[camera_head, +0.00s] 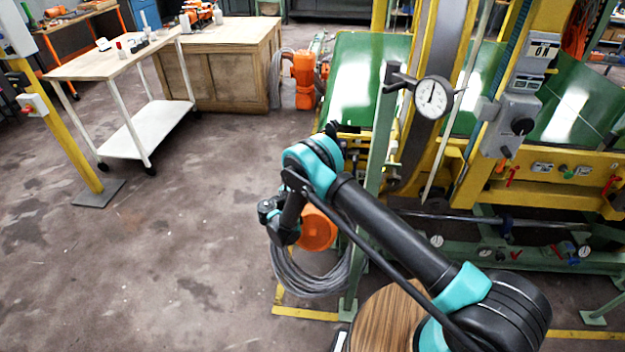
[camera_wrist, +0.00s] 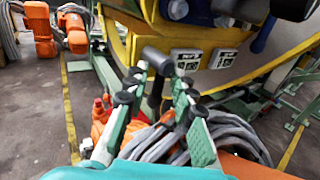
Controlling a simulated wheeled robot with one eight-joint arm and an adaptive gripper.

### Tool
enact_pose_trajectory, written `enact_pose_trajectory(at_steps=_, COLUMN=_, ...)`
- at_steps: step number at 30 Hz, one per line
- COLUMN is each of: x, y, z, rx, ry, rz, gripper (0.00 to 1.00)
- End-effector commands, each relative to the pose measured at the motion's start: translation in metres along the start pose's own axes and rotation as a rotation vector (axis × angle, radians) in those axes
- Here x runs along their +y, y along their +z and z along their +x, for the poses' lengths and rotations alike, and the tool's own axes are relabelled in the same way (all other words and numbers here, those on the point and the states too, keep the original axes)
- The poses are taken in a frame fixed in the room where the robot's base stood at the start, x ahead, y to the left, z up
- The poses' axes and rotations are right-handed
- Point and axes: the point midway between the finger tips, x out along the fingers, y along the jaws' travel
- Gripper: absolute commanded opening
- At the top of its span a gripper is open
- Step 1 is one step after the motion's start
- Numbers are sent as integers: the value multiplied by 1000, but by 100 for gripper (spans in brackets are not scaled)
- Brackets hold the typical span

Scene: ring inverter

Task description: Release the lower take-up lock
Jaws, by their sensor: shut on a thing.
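In the wrist view, my gripper (camera_wrist: 156,84) has its two green, black-padded fingers on either side of a dark grey handle (camera_wrist: 157,61) with a rounded bar-like top. The gripper is shut on this handle, whose stem runs down between the fingers. The handle stands in front of the yellow machine frame (camera_wrist: 190,38). I take it for the lower take-up lock's lever, but its base is hidden. In the head view, my gripper (camera_head: 272,214) is small and dark at the end of my bent arm, left of the green post, and the handle cannot be made out.
A coil of grey hose (camera_head: 315,278) and an orange reel (camera_head: 317,230) lie close beside my gripper. A green upright post (camera_head: 380,150) carries a dial gauge (camera_head: 433,98). The floor at left is clear up to a white trolley (camera_head: 150,130).

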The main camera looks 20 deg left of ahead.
Motion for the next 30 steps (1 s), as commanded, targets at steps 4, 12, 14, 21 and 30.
enact_pose_trajectory(at_steps=4, x=0, y=2, z=0, rx=43, ry=-4, rz=63, gripper=0)
enact_pose_trajectory(at_steps=12, x=1, y=6, z=-2, rx=169, ry=-4, rz=251, gripper=0)
enact_pose_trajectory(at_steps=14, x=1, y=7, z=-2, rx=201, ry=-5, rz=300, gripper=0)
enact_pose_trajectory(at_steps=21, x=2, y=10, z=-2, rx=327, ry=-6, rz=490, gripper=0)
enact_pose_trajectory(at_steps=30, x=1, y=15, z=-2, rx=479, ry=-8, rz=720, gripper=0)
